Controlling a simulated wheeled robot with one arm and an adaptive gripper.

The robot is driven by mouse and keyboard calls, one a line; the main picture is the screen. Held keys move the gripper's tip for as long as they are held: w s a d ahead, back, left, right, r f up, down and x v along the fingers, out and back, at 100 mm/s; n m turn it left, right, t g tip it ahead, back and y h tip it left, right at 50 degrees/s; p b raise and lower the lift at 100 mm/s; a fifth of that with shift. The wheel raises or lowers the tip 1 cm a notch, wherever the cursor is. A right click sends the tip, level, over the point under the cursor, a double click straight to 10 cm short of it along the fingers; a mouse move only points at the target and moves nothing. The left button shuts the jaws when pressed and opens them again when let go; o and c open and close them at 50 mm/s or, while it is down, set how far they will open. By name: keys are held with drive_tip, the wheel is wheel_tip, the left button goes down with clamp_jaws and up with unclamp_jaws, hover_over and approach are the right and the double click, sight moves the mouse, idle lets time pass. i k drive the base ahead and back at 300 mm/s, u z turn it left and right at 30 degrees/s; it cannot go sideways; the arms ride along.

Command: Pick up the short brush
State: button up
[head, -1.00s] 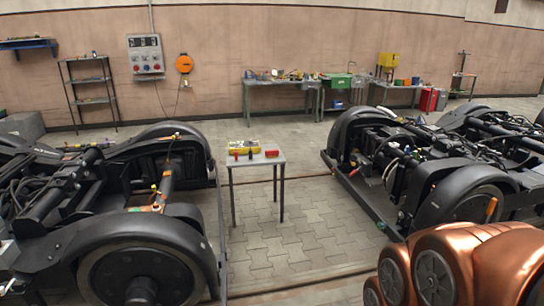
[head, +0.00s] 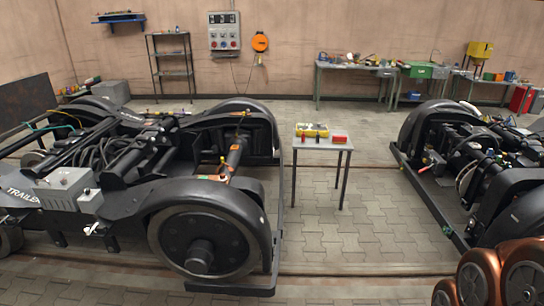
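I cannot make out the short brush for certain in the head view. The small grey table (head: 335,146) between the bogies carries a yellow box (head: 312,130), a red block (head: 340,139) and small dark and red items (head: 303,136), too small to name. Small coloured items (head: 153,123) also lie on the left bogie, and a small orange and green thing (head: 212,178) is on its near part. My gripper is not in view.
The left bogie (head: 205,235) fills the left side, and the right bogie (head: 465,150) stands at the right. Workbenches (head: 345,68), a shelf rack (head: 170,62) and a wall panel (head: 224,30) are at the back.

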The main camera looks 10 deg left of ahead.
sight(335, 138)
drive_tip(key=z, duration=0.5)
drive_tip(key=i, duration=5.25)
drive_tip(key=u, duration=3.2)
